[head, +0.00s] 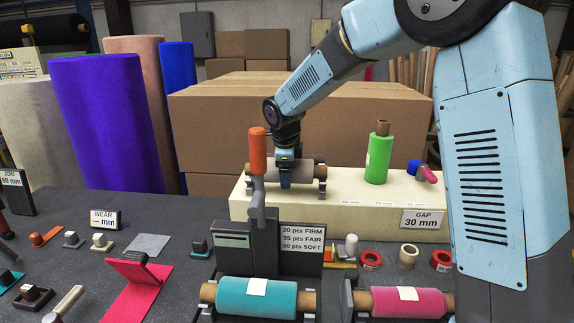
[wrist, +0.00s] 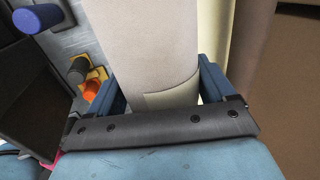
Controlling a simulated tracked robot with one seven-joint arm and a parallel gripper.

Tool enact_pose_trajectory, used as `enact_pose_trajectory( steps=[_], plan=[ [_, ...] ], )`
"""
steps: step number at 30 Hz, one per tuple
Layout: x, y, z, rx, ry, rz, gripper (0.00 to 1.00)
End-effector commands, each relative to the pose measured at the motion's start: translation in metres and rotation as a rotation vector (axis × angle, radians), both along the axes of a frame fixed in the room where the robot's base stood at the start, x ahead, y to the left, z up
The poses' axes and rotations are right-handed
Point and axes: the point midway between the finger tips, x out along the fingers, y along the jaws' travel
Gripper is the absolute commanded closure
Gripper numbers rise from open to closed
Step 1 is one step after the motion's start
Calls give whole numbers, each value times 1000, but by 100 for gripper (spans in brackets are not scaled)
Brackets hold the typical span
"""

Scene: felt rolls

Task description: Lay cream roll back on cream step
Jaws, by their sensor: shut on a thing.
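The cream roll (head: 304,169), which looks grey-beige here, lies level above the cream step (head: 345,218) at its left part. My gripper (head: 285,182) comes down from above and is shut around the roll's middle. Dark cradle brackets (head: 321,180) stand at the roll's ends; I cannot tell whether the roll rests in them or hangs just above. In the wrist view the roll (wrist: 150,45) runs between my gripper's two blue fingers (wrist: 165,85), with a paler patch near the palm. The orange-handled tool partly hides the roll's left end.
A green roll (head: 380,158) stands upright on the step, with a blue and pink piece (head: 420,170) to its right. Large cartons (head: 220,125) rise behind. An orange-handled gauge (head: 257,150) stands in front at left. Teal (head: 240,300) and pink (head: 385,305) rolls lie in cradles nearer.

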Motion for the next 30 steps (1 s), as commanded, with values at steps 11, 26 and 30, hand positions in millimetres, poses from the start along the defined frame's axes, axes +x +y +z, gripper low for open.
enact_pose_trajectory(
  steps=[11, 26, 30],
  plan=[
    [0, 1, -6, 1, -1, 1, 66],
    [0, 0, -8, 1, -1, 1, 66],
    [0, 0, -10, 1, -1, 1, 66]
  ],
)
